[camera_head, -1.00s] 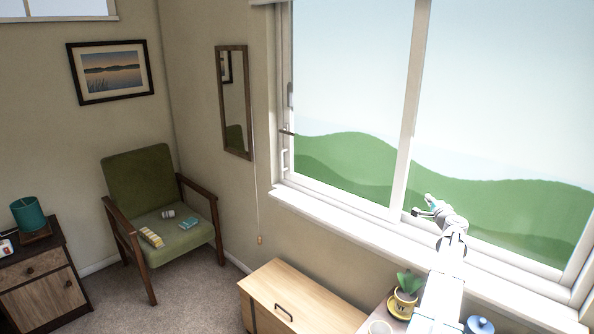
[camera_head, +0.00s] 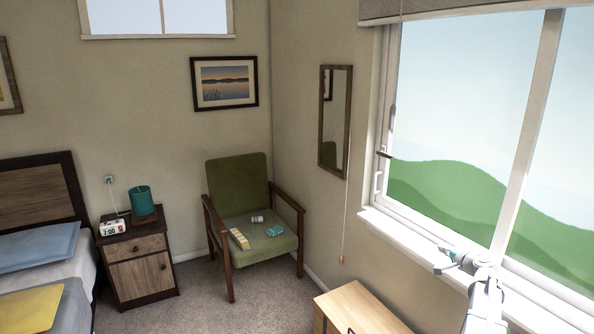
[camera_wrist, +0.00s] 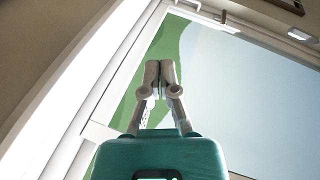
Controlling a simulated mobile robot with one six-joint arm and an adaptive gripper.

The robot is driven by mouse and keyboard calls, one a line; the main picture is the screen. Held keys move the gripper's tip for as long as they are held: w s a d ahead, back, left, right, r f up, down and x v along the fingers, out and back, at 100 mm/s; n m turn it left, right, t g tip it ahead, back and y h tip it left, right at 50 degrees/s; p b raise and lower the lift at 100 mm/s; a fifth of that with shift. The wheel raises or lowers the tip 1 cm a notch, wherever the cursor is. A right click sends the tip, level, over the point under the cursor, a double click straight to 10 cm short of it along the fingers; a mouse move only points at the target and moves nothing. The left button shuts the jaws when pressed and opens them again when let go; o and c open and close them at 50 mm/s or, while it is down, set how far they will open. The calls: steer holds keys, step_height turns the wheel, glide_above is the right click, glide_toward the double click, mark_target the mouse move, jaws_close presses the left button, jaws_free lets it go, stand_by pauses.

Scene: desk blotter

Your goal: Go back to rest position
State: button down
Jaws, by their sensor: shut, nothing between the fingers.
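My gripper (camera_head: 441,266) is at the lower right in the head view, in front of the window sill. In the wrist view its two fingers (camera_wrist: 160,72) are together, with nothing between them. The window (camera_wrist: 245,95) fills much of the background behind the fingers there. My arm runs down from the gripper to the bottom edge of the head view.
A wooden chest (camera_head: 352,308) stands below the window. A green armchair (camera_head: 238,182) holds several small items. A nightstand (camera_head: 140,262) with a teal lamp (camera_head: 142,200) stands beside the bed (camera_head: 45,262). Carpet (camera_head: 200,300) is clear in front of the armchair.

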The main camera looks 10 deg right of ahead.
steer(key=w+a+f+n+g+y, duration=0.15)
steer(key=a+f+n+g, duration=0.25)
steer(key=a, duration=1.2)
steer(key=s+a+f+n+g+y, duration=0.1)
steer(key=a+f+n+g+y, duration=0.3)
steer(key=a, duration=1.1)
steer(key=s+a+f+n+g+h, duration=0.2)
steer(key=s+a+n+g, duration=0.1)
steer(key=s+a, duration=0.4)
steer(key=s+a+f+n+g+h, duration=0.2)
steer(key=s+a, duration=0.5)
steer(key=a, duration=0.6)
steer(key=shift+s+f+n+g+h, duration=0.35)
steer(key=shift+f+n+g, duration=0.45)
steer(key=shift+n, duration=0.4)
steer(key=shift+w+a+r, duration=0.1)
steer(key=shift+w+r, duration=0.05)
